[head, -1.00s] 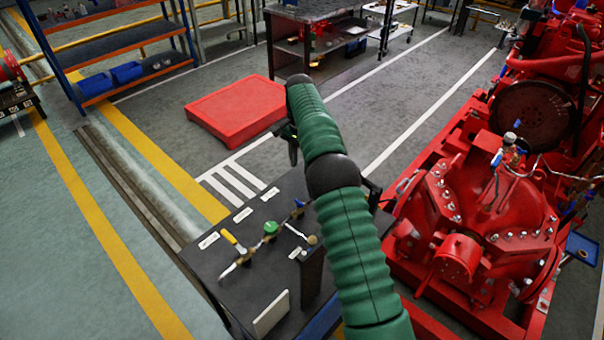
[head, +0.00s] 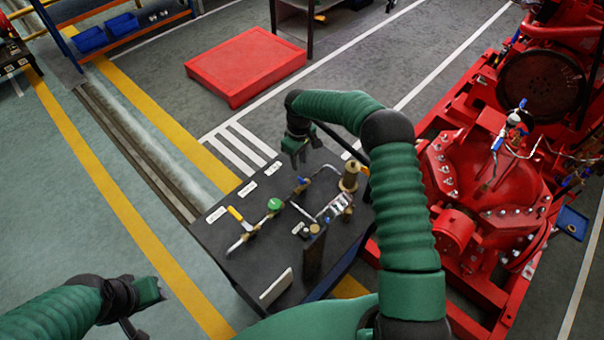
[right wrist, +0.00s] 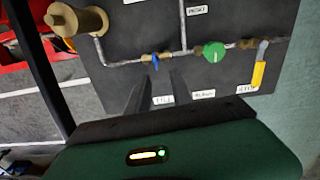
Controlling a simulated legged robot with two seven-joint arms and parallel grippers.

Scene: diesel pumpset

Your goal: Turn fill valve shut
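The fill valve (head: 303,182) is a small valve with a blue handle on a pipe across the black panel table. In the right wrist view its blue handle (right wrist: 155,62) lies just beyond the fingertips, near a label that seems to read FILL. My right gripper (head: 300,161) hangs over the panel's far edge, close to the valve. In the right wrist view the two fingers (right wrist: 160,80) are apart with nothing between them, and do not touch the handle. My left gripper (head: 148,305) is at the lower left, away from the panel; its opening is unclear.
A green knob (head: 275,204) and a yellow lever (head: 236,214) sit along the same pipe. A brass cylinder (head: 349,176) stands to the right. The red pump (head: 490,190) is close on the right. A red platform (head: 245,66) lies on the floor behind.

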